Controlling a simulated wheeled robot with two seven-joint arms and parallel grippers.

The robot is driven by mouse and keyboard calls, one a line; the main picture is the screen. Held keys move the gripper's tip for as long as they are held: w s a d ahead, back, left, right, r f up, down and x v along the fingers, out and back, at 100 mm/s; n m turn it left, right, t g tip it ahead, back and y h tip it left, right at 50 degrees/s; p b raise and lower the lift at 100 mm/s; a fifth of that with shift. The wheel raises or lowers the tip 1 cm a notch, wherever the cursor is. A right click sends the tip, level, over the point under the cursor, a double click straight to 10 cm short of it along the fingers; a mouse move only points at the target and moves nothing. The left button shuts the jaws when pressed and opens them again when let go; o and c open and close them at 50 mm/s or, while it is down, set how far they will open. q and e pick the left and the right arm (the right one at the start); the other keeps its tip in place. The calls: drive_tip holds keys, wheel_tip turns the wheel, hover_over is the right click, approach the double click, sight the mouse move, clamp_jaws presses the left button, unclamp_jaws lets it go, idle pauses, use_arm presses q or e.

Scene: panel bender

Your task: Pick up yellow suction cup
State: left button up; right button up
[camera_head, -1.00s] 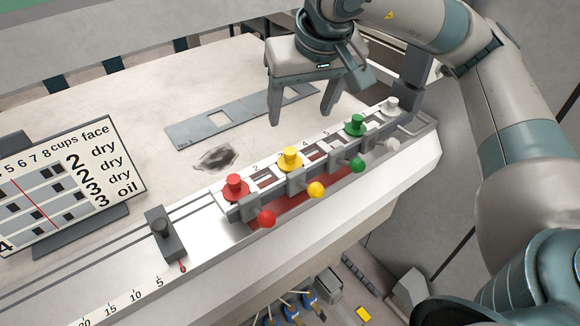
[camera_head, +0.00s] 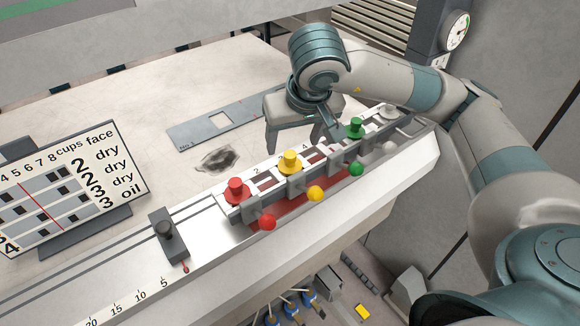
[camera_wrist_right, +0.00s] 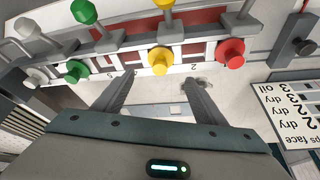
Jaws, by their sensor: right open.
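The yellow suction cup (camera_head: 290,161) stands upright in the rail rack (camera_head: 330,170), between the red cup (camera_head: 236,190) and the green cup (camera_head: 355,128). It also shows in the right wrist view (camera_wrist_right: 160,60), ahead of the fingertips. My right gripper (camera_head: 302,150) is open and empty, just behind the rack, its fingers pointing down near the yellow cup and the green cup. In the right wrist view the fingers (camera_wrist_right: 158,82) are spread apart, with the yellow cup beyond the gap between them. My left gripper is not in view.
A white cup (camera_head: 387,110) stands at the rack's far right end. Yellow (camera_head: 316,193), red and green balls stick out along the rack's front. A flat metal plate (camera_head: 190,133) lies behind. A chart board (camera_head: 75,190) and a black-knobbed stop (camera_head: 167,235) stand at left.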

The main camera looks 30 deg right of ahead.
sight(290, 154)
drive_tip(key=shift+x, duration=1.1)
drive_tip(key=shift+p, duration=0.3)
drive_tip(key=shift+p+x, duration=0.75)
drive_tip(key=shift+p, duration=0.05)
drive_tip(key=p+x, duration=0.1)
drive_tip(key=x, duration=0.1)
drive_tip(key=shift+w+f, duration=0.2)
drive_tip(key=shift+f, duration=0.15)
drive_tip(key=shift+w+f, duration=0.2)
drive_tip(key=shift+f, duration=0.2)
drive_tip(key=c, duration=1.5)
